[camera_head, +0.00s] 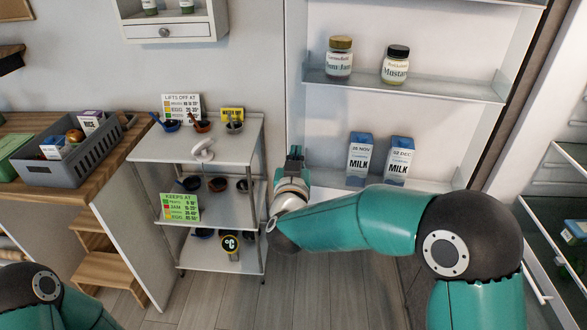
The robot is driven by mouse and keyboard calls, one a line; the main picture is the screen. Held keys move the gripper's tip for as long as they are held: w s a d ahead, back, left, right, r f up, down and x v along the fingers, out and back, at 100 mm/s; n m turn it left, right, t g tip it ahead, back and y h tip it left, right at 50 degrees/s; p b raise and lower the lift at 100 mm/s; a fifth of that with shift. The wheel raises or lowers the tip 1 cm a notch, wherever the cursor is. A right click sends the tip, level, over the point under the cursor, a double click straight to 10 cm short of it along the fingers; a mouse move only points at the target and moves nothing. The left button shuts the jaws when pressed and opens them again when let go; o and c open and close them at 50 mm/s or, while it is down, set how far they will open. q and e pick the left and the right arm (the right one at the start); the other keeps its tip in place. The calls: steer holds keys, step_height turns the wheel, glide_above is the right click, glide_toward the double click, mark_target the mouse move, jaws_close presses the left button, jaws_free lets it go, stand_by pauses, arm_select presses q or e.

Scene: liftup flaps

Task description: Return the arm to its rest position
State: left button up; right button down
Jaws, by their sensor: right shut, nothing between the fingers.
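My right arm (350,222) comes in from the lower right and reaches left across the lower part of the open cabinet. My right gripper (295,155) points up and away at the left edge of the cabinet. It is shut and empty, beside the white shelf rack. Two milk cartons (361,158) stand on the cabinet's lower shelf, to the right of the gripper and apart from it. Part of my left arm (48,300) shows at the bottom left; its gripper is out of view.
The white rack (228,148) holds small pots and signs (180,207). A grey crate (75,165) sits on the wooden counter at left. Two jars (340,58) stand on the cabinet's upper shelf. An open door with shelves (562,220) is at right. Floor (325,295) shows below my forearm.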

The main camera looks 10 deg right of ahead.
steer(key=s+d+f+g+h, duration=0.1)
steer(key=d+f+g, duration=0.1)
steer(key=d+f, duration=0.4)
steer(key=s+d+f+g, duration=0.15)
steer(key=d+f, duration=0.25)
steer(key=f, duration=0.4)
steer(key=s+d+f+n+g+y, duration=0.15)
steer(key=s+f, duration=0.25)
steer(key=f, duration=0.5)
steer(key=s+f+g+y, duration=0.2)
steer(key=s+f, duration=0.2)
steer(key=f, duration=0.4)
steer(key=s+a+f+g+y, duration=0.2)
steer(key=s+a+f+g, duration=0.1)
steer(key=s, duration=0.5)
steer(key=s+a+f+g+y, duration=0.2)
steer(key=s+a+f+g, duration=0.1)
steer(key=s, duration=0.6)
steer(key=s+a+f+g+y, duration=0.2)
steer(key=s+a+f+g, duration=0.1)
steer(key=s, duration=0.5)
step_height(320, 180, down, 2)
steer(key=shift+s+a+f+m+g, duration=0.1)
steer(key=shift+s+a+m+g, duration=0.25)
steer(key=shift+a+m+g, duration=0.1)
